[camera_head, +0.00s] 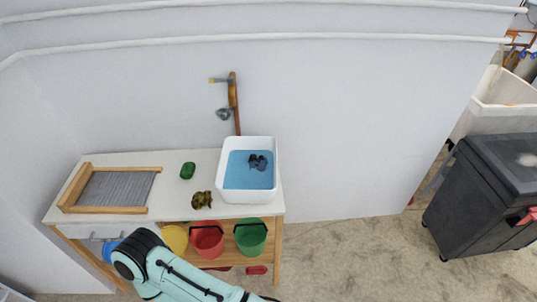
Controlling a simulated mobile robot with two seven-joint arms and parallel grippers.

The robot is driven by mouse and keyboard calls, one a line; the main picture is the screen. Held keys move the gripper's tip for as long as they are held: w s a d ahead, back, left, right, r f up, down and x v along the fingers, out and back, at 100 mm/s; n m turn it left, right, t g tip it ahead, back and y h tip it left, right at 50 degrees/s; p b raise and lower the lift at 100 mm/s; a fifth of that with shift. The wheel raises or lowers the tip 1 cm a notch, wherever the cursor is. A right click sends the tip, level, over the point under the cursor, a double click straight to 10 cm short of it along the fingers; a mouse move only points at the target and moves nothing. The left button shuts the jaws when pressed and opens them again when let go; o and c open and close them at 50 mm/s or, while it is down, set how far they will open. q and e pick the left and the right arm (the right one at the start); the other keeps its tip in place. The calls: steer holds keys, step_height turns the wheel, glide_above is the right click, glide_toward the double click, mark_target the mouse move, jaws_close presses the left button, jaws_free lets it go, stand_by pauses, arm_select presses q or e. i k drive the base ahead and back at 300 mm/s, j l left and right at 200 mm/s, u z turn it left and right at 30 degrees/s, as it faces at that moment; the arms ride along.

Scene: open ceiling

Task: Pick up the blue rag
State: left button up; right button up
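I cannot clearly make out a blue rag. A white basin (225,190) on the counter has a flat blue surface inside, which looks like water. A small dark blue-grey lump (258,162) lies in it towards the back; I cannot tell whether it is cloth. A blue item (112,250) shows partly below the counter at the left, largely hidden by my arm. A pale teal link of my arm crosses the bottom of the view in front of the shelf. Neither gripper shows.
The white counter (150,222) holds a wood-framed grey board (68,199), a green item (187,170) and a brown lump (201,200). Yellow, red (207,240) and green (250,238) buckets stand below. A dark wheeled bin (480,195) stands right. Floor between is clear.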

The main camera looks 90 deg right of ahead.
mark_target(253, 157)
steer(key=k+l, duration=0.2)
steer(key=l, duration=0.2)
steer(key=k+l, duration=0.2)
steer(key=l, duration=0.15)
steer(key=k+l, duration=0.2)
steer(key=l, duration=0.2)
steer(key=k+l, duration=0.25)
steer(key=l, duration=0.15)
steer(key=k+l, duration=0.2)
steer(key=l, duration=0.15)
